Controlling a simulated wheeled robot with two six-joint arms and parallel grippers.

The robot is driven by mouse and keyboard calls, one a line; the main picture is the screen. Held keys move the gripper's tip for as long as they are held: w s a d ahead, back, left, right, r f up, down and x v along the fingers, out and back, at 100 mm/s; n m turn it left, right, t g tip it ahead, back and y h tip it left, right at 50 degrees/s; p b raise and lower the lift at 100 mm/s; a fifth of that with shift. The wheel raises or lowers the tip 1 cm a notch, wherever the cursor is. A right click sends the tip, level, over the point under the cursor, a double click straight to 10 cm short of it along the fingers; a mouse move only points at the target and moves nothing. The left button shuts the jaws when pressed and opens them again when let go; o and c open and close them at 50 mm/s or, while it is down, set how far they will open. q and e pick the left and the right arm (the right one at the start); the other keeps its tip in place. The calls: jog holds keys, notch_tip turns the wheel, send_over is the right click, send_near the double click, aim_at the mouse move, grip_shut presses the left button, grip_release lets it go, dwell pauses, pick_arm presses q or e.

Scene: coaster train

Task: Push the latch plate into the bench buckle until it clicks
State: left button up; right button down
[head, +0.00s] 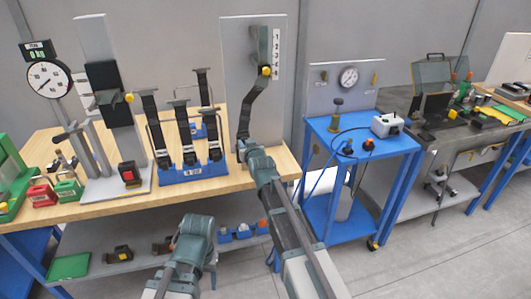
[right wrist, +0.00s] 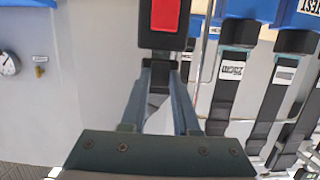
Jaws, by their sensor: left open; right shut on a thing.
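A dark webbing strap (head: 252,103) hangs from the grey panel to my right gripper (head: 243,147). In the right wrist view that gripper (right wrist: 160,72) is shut on a narrow black piece (right wrist: 158,62), which I take for the latch plate. Directly beyond it is a black buckle-like block with a red face (right wrist: 164,14); I cannot tell whether the two are joined. Another black buckle with a red button (head: 129,173) stands on the tower's base at left. I cannot tell which is the bench buckle. My left gripper (head: 196,222) is open, low in front of the bench.
A blue rack (head: 194,172) with several upright straps stands left of my right gripper. A tower with a dial gauge (head: 48,79) stands further left. A blue cart (head: 362,138) is on the right. Under the wooden bench top (head: 75,213) is a shelf with small parts.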

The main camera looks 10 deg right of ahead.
jog(key=shift+f+b, duration=0.3)
jog(key=shift+f, duration=0.05)
jog(key=c, duration=0.6)
grip_release()
jog(key=shift+s, duration=0.1)
jog(key=p+v, duration=0.3)
jog(key=v, duration=1)
jog(key=shift+s+r, duration=0.15)
jog(key=shift+s, duration=0.15)
